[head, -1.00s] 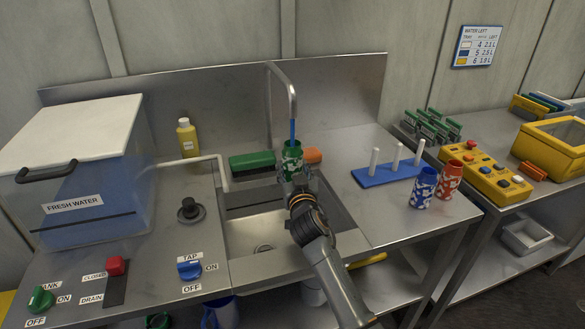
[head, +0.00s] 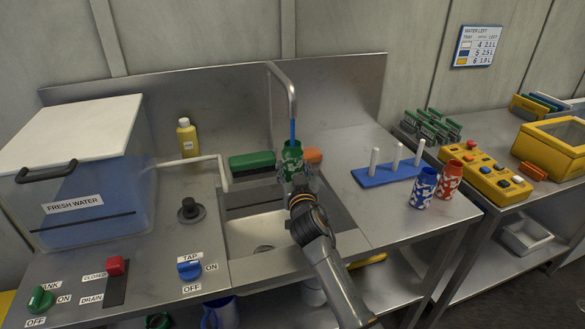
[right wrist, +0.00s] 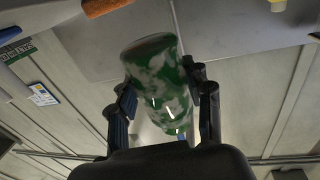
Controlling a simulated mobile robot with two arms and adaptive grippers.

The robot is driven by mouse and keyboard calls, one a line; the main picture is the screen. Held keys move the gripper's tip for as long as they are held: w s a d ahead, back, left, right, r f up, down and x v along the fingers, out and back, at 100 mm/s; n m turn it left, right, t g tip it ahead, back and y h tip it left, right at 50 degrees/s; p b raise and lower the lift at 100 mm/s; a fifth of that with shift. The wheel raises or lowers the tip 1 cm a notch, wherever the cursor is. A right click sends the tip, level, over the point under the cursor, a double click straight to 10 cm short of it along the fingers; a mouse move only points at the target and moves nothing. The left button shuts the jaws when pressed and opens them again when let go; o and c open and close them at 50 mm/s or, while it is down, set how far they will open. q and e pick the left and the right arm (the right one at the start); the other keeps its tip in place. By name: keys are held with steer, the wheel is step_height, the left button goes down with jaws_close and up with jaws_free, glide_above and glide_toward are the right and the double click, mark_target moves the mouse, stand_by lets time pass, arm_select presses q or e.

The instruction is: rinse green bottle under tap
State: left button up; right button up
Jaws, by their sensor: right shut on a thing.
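The green and white patterned bottle (head: 292,160) is upright under the tap (head: 292,100), above the sink basin (head: 262,233). A blue stream of water (head: 292,131) runs from the spout down to the bottle's top. My right gripper (head: 298,181) is shut on the bottle. In the right wrist view my right gripper (right wrist: 162,105) has one finger on each side of the bottle (right wrist: 160,85). My left gripper is out of view.
A fresh water tank (head: 85,165) stands left. A yellow bottle (head: 188,140), a green brush (head: 252,161) and an orange item (head: 313,156) are behind the sink.

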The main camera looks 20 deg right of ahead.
mark_target(292, 172)
steer(key=shift+s+a+p, duration=0.2)
steer(key=shift+s+p, duration=0.1)
steer(key=shift+s, duration=0.25)
steer(key=shift+s+a+r, duration=0.1)
steer(key=shift+s+a, duration=0.15)
steer(key=shift+s, duration=0.8)
steer(key=c, duration=0.3)
steer(key=shift+s+a+p, duration=0.25)
steer(key=shift+s, duration=0.7)
steer(key=shift+s+a+p, duration=0.2)
steer(key=shift+s+p, duration=0.1)
steer(key=shift+s, duration=0.6)
steer(key=shift+s+a+p, duration=0.25)
steer(key=shift+s, duration=0.7)
